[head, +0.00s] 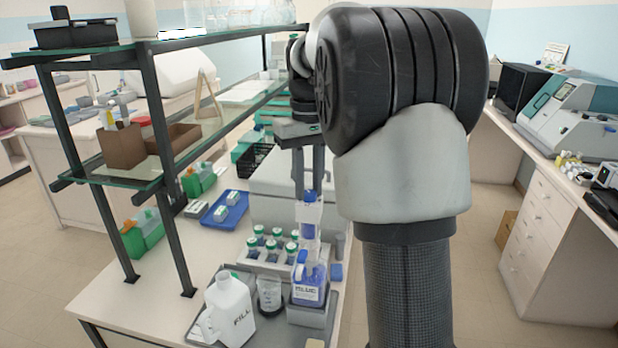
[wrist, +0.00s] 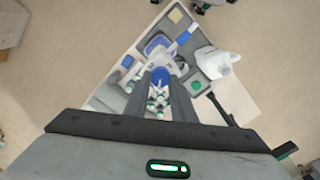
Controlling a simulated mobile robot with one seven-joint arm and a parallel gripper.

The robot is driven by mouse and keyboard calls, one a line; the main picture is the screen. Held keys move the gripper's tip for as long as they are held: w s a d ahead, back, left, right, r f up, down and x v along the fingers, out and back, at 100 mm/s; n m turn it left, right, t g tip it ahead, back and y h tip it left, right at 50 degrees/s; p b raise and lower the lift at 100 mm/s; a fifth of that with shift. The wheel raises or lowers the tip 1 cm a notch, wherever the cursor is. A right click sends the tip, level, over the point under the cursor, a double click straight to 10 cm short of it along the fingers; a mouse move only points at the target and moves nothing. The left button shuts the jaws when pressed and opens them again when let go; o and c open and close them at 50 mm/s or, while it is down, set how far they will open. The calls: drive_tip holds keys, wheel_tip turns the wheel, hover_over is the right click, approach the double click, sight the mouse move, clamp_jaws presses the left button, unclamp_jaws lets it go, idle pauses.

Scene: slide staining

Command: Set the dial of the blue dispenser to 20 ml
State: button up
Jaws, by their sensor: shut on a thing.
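The blue dispenser (head: 309,284) stands upright at the bench's front right, a blue bottle labelled "BLUE" with a clear and blue column above it. Its blue top, which I take to be the dial (wrist: 160,76), shows between my fingertips in the wrist view. My gripper (head: 309,190) points down from above, with a finger on either side of this top, and is shut on it. The dial's scale and setting are too small to read in either view.
A white jug labelled "FILL" (head: 230,310) stands left of the dispenser on a grey tray (head: 195,338). A rack of green-capped bottles (head: 270,268) is just behind. A glass-shelved stand (head: 150,105) rises at the left. A blue tray (head: 236,201) lies farther back.

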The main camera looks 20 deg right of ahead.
sight(308, 191)
drive_tip(key=shift+n, duration=0.6)
drive_tip(key=shift+p, duration=0.3)
drive_tip(key=o, duration=1.1)
drive_tip(key=shift+c, duration=0.2)
wheel_tip(308, 191, up, 17)
drive_tip(key=p, duration=0.1)
drive_tip(key=shift+r, duration=0.2)
drive_tip(key=shift+a, duration=0.1)
